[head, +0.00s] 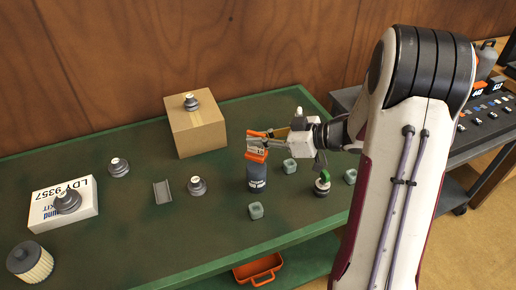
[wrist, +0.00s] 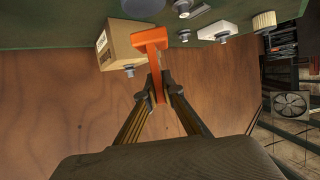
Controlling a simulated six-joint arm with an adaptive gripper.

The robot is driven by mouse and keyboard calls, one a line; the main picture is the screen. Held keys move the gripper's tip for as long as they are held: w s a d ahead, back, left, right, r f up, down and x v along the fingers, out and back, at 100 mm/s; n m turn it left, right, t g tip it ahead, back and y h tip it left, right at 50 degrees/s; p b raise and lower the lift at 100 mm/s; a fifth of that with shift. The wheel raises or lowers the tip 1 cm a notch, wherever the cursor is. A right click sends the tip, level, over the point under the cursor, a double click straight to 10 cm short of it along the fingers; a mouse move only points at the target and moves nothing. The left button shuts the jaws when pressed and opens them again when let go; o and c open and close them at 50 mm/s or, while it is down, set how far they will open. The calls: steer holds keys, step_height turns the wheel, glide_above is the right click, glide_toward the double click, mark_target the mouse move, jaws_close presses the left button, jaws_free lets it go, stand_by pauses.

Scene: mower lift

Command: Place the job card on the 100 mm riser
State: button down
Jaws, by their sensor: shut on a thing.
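My gripper (wrist: 158,88) is shut on an upright orange piece (wrist: 151,42), T-shaped in the wrist view. In the head view this orange piece (head: 256,155) shows a pale, printed face, likely the job card; the print is too small to read. It appears directly above or in front of a dark blue canister (head: 258,182); I cannot tell whether they touch. No riser is marked 100 mm legibly.
Two more dark stepped pieces (head: 119,167) (head: 197,186) stand on the green table (head: 150,230), with a grey channel (head: 163,193) between them. Small green-grey blocks (head: 256,210) and a green-topped piece (head: 322,184) lie near my arm. A pleated filter (head: 30,262) stands front left.

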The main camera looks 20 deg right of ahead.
mark_target(265, 149)
steer(key=shift+f, duration=0.1)
steer(key=shift+f, duration=1.8)
steer(key=shift+f, duration=0.1)
steer(key=c, duration=2.2)
jaws_free()
steer(key=shift+s+r, duration=0.1)
steer(key=shift+r, duration=0.1)
steer(key=shift+v, duration=5.9)
steer(key=shift+d+f, duration=0.1)
